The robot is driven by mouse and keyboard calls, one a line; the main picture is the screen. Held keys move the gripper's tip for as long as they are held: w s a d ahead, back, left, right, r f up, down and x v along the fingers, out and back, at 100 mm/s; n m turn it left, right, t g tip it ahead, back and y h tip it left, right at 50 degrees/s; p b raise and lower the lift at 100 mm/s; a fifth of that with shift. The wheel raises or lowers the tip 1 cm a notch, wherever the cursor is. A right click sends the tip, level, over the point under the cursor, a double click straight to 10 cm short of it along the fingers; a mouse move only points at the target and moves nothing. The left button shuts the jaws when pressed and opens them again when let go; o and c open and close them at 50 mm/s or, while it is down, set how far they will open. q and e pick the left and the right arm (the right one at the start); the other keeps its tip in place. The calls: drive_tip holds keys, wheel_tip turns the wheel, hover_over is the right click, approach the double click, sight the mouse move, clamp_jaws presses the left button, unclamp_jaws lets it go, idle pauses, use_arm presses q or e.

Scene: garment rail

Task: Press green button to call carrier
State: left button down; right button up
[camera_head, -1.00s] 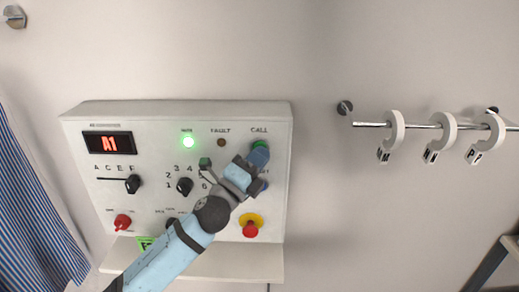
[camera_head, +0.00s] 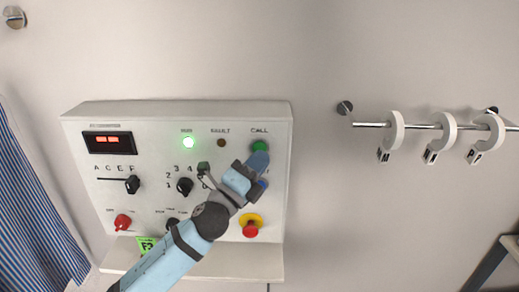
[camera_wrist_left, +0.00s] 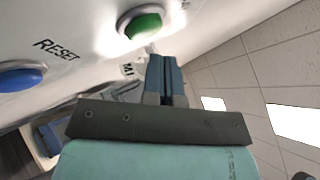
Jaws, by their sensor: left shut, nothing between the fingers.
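The green CALL button (camera_head: 260,147) sits at the top right of the white control panel (camera_head: 100,206). It also shows in the left wrist view (camera_wrist_left: 143,25), just beyond my fingertips. My left gripper (camera_head: 258,161) is shut and empty, just below the green button in the head view. In the left wrist view its closed fingers (camera_wrist_left: 165,75) point at the button's lower edge, and a small gap seems to lie between them. My right gripper is not in view.
A rail (camera_head: 420,125) with white hooks is at right; striped cloth (camera_head: 35,215) hangs at left.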

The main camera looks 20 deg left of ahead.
use_arm(q)
drive_tip(key=shift+s+d, duration=0.25)
drive_tip(key=shift+s, duration=0.55)
drive_tip(key=shift+s+d, duration=0.2)
drive_tip(key=shift+s, duration=0.6)
drive_tip(key=shift+s+d, duration=0.25)
drive_tip(key=shift+s, duration=0.55)
drive_tip(key=s+a+f+n+g+y, duration=0.1)
drive_tip(key=s+f+n+g+y, duration=0.15)
drive_tip(key=f+n, duration=0.6)
drive_tip(key=s+a+f+n+g+y, duration=0.2)
drive_tip(key=s+f+n+y, duration=0.15)
drive_tip(key=f, duration=1.05)
drive_tip(key=s+a+f+n+g, duration=0.1)
drive_tip(key=s+f+n+g, duration=0.4)
drive_tip(key=s+f+n, duration=0.6)
drive_tip(key=s+f, duration=0.5)
drive_tip(key=f, duration=0.2)
drive_tip(key=shift+s+f, duration=0.25)
drive_tip(key=shift+s, duration=0.15)
drive_tip(key=shift+g, duration=0.25)
idle(0.9)
